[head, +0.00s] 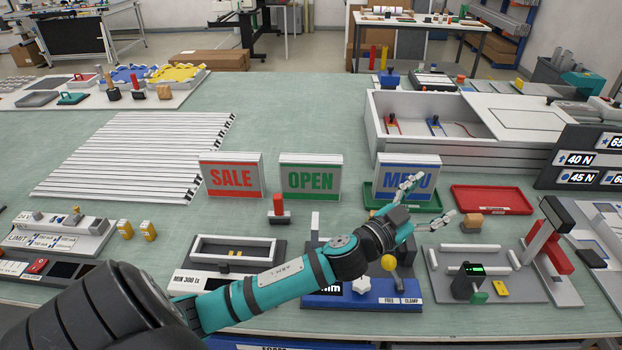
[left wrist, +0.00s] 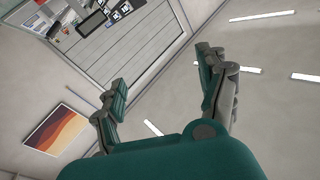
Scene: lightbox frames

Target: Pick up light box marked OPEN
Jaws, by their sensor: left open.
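The light box marked OPEN (head: 310,178) stands upright on the green table, with green letters and a green lower band. A red SALE light box (head: 231,177) stands to its left and a blue MENU light box (head: 400,172) to its right. My left arm reaches in from the lower left. My left gripper (head: 431,199) is open and empty, in front of the MENU box and to the right of the OPEN box. Its spread fingers show in the left wrist view (left wrist: 165,85) with nothing between them. My right gripper is not in view.
A green tray (head: 370,196) lies by the MENU box, with a red tray (head: 491,199) to its right. Fixtures line the front edge, including a blue-based one (head: 345,300) under my arm. A large white case (head: 440,150) stands behind. A slatted panel (head: 135,155) lies at left.

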